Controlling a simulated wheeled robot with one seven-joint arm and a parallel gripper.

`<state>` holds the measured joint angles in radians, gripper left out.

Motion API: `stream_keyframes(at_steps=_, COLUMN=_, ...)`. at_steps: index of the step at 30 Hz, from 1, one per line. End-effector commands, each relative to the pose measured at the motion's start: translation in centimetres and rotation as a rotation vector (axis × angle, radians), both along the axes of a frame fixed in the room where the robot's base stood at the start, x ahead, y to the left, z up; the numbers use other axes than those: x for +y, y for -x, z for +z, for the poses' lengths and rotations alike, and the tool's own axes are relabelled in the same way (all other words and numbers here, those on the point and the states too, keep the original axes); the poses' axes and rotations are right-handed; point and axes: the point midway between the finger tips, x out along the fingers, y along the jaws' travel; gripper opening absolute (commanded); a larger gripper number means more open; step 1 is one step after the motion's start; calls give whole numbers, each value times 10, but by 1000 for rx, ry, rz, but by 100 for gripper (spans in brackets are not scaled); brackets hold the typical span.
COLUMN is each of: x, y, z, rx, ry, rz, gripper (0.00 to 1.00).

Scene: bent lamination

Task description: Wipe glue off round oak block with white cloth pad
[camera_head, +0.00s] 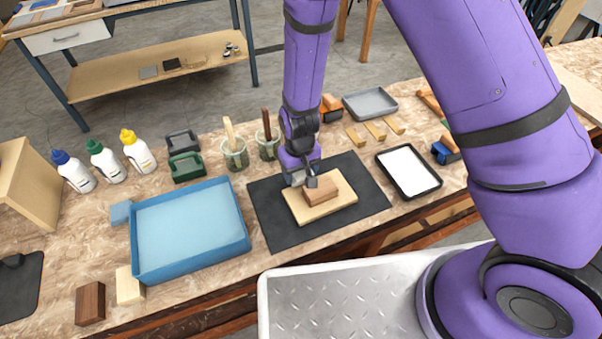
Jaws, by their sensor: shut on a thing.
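My gripper (304,181) points down over the black mat (268,212), at the far left end of a brown wooden block (322,192). It appears shut on this block, though the fingers' contact is partly hidden. The block sits on or just above a pale wooden board (340,203) on the mat. I cannot tell whether it is the round oak block, and no glue can be made out on it. No white cloth pad can be made out for sure. A dark tray (431,190) to the right has a flat white surface inside.
A blue tray (243,243) stands left of the mat. A grey tray (370,104) and small wood strips (375,131) lie behind the mat. Loose blocks (90,304) lie front left.

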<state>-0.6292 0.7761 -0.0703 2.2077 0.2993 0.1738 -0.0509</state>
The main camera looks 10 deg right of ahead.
Motion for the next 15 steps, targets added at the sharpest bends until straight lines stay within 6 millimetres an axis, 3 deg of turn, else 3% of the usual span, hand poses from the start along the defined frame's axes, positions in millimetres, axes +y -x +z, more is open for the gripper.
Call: stream_keyframes(at_steps=15, x=3, y=-10, z=27, rx=-2, ry=-1, rz=0, gripper=46)
